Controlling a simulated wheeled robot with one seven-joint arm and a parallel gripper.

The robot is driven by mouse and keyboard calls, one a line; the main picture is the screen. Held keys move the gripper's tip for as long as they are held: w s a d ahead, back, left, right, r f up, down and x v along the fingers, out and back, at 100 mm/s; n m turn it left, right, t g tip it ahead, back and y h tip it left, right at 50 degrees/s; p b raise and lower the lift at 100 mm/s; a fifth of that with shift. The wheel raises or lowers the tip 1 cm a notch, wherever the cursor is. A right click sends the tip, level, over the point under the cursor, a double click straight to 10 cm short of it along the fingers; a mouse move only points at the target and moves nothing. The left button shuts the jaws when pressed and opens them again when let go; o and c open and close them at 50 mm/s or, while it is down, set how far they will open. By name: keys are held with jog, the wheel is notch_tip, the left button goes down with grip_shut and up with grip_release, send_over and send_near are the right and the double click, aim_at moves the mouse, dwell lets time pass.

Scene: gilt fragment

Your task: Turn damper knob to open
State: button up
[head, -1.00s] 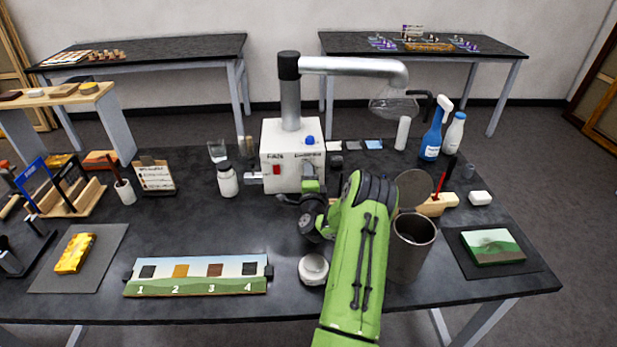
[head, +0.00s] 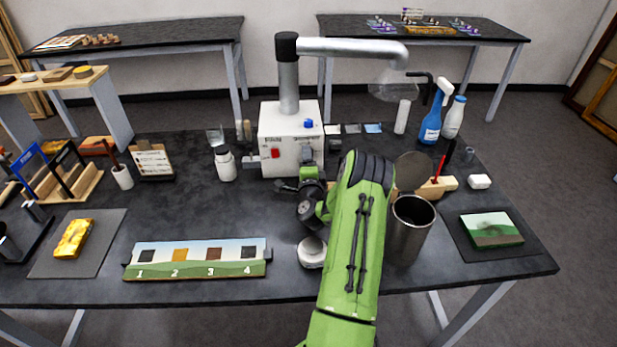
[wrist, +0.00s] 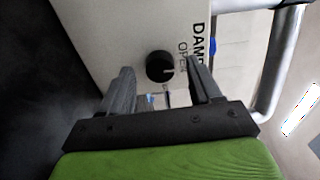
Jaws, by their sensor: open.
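The black damper knob (wrist: 160,67) sits on the face of a white box in the wrist view, with a pale pointer line on it. The words DAMPER and OPEN, partly hidden, are printed to its right. My gripper (wrist: 158,75) is open, with one finger left of the knob and one right of it. The knob shows between the fingers, and I cannot tell whether they touch it. In the head view my gripper (head: 307,158) is in front of the right part of the white box (head: 285,122) and hides the knob.
A red switch (head: 275,153) and a blue part (head: 308,124) are on the box. A metal duct (head: 350,47) rises from it. A white bottle (head: 225,164) stands to its left. A metal canister (head: 410,230) and a round white jar (head: 312,252) stand near my arm.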

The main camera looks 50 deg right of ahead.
jog(key=b+v, duration=1.4)
jog(key=b, duration=0.1)
jog(key=shift+a, duration=0.2)
jog(key=shift+s, duration=0.1)
